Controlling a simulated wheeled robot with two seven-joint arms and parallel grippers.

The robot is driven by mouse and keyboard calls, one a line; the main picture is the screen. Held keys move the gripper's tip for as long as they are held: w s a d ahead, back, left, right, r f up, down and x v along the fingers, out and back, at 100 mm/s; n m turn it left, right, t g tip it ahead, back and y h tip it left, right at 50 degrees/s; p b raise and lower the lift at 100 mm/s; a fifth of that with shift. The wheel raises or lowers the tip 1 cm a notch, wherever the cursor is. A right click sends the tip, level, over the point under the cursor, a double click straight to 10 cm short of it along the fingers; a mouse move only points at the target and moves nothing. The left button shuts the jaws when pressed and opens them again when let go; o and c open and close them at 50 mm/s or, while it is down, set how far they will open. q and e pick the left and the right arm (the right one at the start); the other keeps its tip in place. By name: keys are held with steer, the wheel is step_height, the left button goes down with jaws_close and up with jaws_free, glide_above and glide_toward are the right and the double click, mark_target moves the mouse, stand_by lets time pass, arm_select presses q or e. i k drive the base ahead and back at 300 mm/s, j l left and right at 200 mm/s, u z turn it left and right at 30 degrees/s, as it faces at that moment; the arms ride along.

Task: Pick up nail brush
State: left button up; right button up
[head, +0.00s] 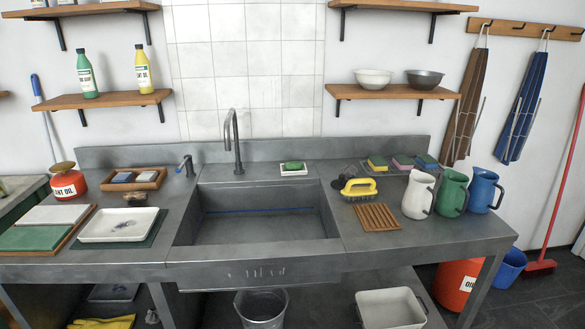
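No thing is clearly identifiable as the nail brush at this size. A yellow-handled brush (358,189) sits on the counter right of the sink, with pale bristles under its looped handle. A small brown, low object (134,199) lies left of the sink, behind the white tray; it may be a small brush, but I cannot tell. Neither of my grippers is in view.
The grey sink (255,228) lies between them. A slatted wooden rack (377,217) is in front of the yellow brush; white (418,195), green (451,194) and blue (484,191) jugs stand to its right. A white tray (119,225) and red oil can (67,183) are left.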

mark_target(133, 196)
steer(key=i+j+z, duration=0.15)
steer(key=j, duration=0.2)
steer(key=i+j+z, duration=0.15)
steer(key=j, duration=0.25)
steer(key=i+j+z, duration=0.35)
steer(key=j, duration=0.45)
steer(key=i+j+z, duration=0.15)
steer(key=j, duration=0.3)
steer(key=i+j+z, duration=0.15)
steer(key=j, duration=0.3)
